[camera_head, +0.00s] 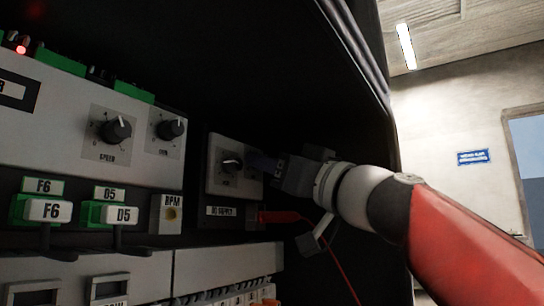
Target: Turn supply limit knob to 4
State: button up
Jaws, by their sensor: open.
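A black round knob (230,163) sits on a small light-grey panel (222,185) inside the dark cabinet. The strip under that panel seems to read "DC SUPPLY", so I take this as the supply limit knob. Its scale and pointer are too small to read. My gripper (254,162) comes in from the right with its dark fingers close to the knob's right side. The fingers are open; they blend into the dark background, and I cannot tell whether they touch the knob.
A larger panel at left bears a SPEED knob (116,130) and another knob (171,129). A red lead (282,216) hangs below my gripper. The cabinet's right edge (375,75) stands near my arm.

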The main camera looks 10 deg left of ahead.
jog(key=shift+c, duration=0.2)
grip_shut()
jog(key=shift+w+n+g+y+b, duration=0.1)
jog(key=shift+n+g+y+b, duration=0.3)
jog(key=shift+n+b, duration=0.7)
jog(key=shift+w+n+g+y+b, duration=0.1)
jog(key=shift+n+g+y+b, duration=0.3)
jog(key=shift+n+b, duration=0.7)
jog(key=shift+o, duration=0.2)
grip_release()
jog(key=shift+r+p, duration=0.1)
jog(key=shift+p, duration=0.3)
